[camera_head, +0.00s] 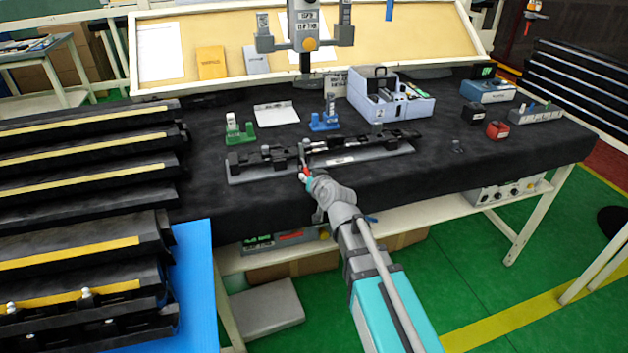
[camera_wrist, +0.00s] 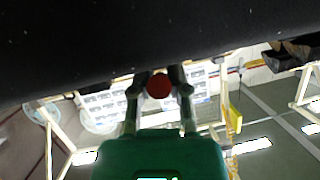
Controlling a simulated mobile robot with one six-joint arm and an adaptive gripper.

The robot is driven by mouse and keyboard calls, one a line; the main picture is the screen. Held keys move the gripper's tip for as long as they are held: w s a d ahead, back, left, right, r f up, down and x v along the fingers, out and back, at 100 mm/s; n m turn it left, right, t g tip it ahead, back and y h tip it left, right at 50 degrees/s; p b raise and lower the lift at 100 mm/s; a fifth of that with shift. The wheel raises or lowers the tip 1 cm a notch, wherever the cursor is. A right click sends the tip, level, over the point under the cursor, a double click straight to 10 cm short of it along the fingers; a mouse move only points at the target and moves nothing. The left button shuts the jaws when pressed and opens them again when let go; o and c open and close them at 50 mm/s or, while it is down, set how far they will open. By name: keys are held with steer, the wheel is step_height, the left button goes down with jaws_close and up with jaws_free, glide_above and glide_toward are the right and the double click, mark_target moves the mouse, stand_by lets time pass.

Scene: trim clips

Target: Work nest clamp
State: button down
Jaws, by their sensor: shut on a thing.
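The work nest (camera_head: 375,152) is a long grey plate with black fixtures on the dark bench top. A small clamp (camera_head: 303,153) stands at its front edge near the middle, with a red-tipped handle. My gripper (camera_head: 306,174) is at the nest's front edge, at that handle. In the wrist view my gripper (camera_wrist: 159,76) has its two fingers on either side of a round red knob (camera_wrist: 160,87), shut on it. The gripper and arm partly cover the clamp, and I cannot tell whether the clamp is fully open or closed.
A grey tool (camera_head: 305,40) hangs above the nest. Behind the nest stand a green holder (camera_head: 240,131), a blue holder (camera_head: 325,121) and a grey bin (camera_head: 392,104). Black trim racks (camera_head: 80,200) stand at the left. The bench front right of the nest is mostly clear.

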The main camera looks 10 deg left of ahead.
steer(key=shift+w, duration=0.1)
stand_by(0.4)
steer(key=c, duration=0.6)
jaws_free()
